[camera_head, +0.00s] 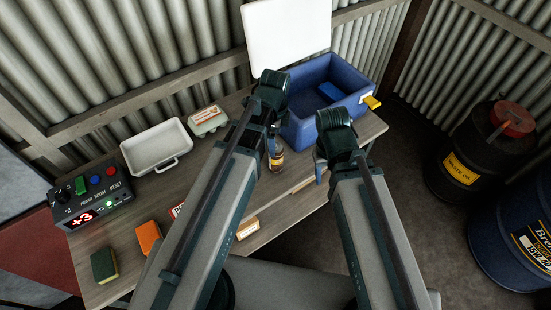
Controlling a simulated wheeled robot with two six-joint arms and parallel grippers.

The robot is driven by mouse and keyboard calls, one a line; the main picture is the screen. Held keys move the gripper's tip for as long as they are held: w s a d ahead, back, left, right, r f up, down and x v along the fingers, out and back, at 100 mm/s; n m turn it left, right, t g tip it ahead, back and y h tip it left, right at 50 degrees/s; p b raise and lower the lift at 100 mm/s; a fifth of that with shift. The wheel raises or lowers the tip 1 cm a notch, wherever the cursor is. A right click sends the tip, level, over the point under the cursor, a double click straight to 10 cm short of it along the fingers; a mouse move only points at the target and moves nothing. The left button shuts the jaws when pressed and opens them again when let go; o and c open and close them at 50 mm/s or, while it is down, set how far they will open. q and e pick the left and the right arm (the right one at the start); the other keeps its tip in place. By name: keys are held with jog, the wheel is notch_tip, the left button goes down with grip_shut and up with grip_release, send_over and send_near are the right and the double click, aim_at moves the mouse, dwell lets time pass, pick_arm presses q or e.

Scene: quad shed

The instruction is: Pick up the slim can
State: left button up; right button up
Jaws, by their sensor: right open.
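No object shows clearly as the slim can; my arms hide part of the table. A small upright container (276,159) with a pale label and amber lower part stands on the table beside my left arm; I cannot tell whether it is the can. My right gripper (320,170) shows only in small part below its dark wrist, near the table's right front edge. It is open, to the right of the container and apart from it. My left arm crosses the middle of the table, and its gripper is hidden behind it.
On the wooden table (119,231) stand a blue cooler (305,135) with a raised white lid (287,35), a white tray (142,151), an egg carton (207,118), a control box (92,201), an orange sponge (148,236) and a green-yellow sponge (104,265). Drums (462,165) stand right.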

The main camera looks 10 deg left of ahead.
aim_at(276, 160)
pick_arm(q)
notch_tip(276, 160, down, 8)
jog(key=b, duration=0.6)
jog(key=shift+r+b, duration=0.25)
jog(key=shift+b, duration=0.1)
jog(key=f+b, duration=0.5)
jog(key=shift+w+d+f, duration=0.15)
jog(key=shift+w, duration=0.1)
jog(key=shift+c, duration=0.2)
grip_shut()
